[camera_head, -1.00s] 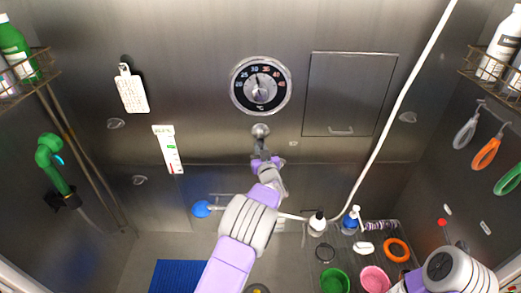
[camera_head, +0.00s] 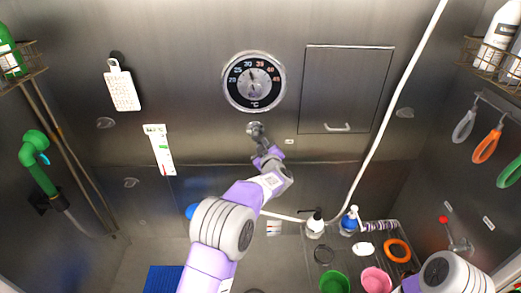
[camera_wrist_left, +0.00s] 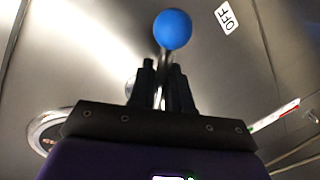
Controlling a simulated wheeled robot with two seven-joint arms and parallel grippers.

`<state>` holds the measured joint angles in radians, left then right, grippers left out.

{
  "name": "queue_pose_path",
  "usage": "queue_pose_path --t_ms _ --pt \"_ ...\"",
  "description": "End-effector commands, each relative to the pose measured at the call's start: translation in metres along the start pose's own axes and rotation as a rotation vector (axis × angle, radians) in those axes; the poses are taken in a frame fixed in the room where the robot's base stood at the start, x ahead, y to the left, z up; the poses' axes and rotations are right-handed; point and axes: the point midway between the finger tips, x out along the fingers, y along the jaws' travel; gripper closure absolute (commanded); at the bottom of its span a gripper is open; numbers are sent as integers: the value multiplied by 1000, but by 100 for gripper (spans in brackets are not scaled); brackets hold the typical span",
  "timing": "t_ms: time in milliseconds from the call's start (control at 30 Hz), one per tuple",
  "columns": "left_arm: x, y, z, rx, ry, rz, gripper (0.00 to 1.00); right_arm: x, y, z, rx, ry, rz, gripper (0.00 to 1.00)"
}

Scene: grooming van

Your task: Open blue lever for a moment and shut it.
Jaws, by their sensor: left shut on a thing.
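The blue lever shows in the left wrist view as a round blue knob (camera_wrist_left: 173,29) on a thin metal rod. My left gripper (camera_wrist_left: 162,85) is shut on the rod, a little below the knob. A white OFF label (camera_wrist_left: 227,18) is on the steel wall right of the knob. In the head view my left gripper (camera_head: 262,143) is at a round metal fitting (camera_head: 255,129) under the dial; the lever's knob is not visible there. My right arm shows at the lower right, but its gripper is out of sight.
A temperature dial (camera_head: 254,81) is above the fitting, with a wall hatch (camera_head: 346,90) to its right. A white hose (camera_head: 403,95) hangs beside the hatch. A blue round thing (camera_head: 191,212) is partly hidden by my left arm. Bottles and bowls stand at the lower right.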

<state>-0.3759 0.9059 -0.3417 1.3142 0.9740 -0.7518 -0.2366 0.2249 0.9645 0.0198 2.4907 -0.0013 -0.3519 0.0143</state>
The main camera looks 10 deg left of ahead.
Motion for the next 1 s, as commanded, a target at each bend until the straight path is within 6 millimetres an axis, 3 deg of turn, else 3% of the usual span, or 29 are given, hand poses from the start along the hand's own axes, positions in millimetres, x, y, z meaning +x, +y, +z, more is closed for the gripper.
queue_pose_path --t_ms 300,867,900,1000 --pt "-1 7 0 -139 -29 0 100 5 2 0 0 0 0 100" --pt "-2 8 -1 -170 -35 0 100 5 2 0 0 0 0 100" --pt "-2 8 -1 -170 -35 0 79 5 2 0 0 0 0 100" --pt "-2 8 -1 -170 -35 0 67 5 2 0 0 0 0 100"
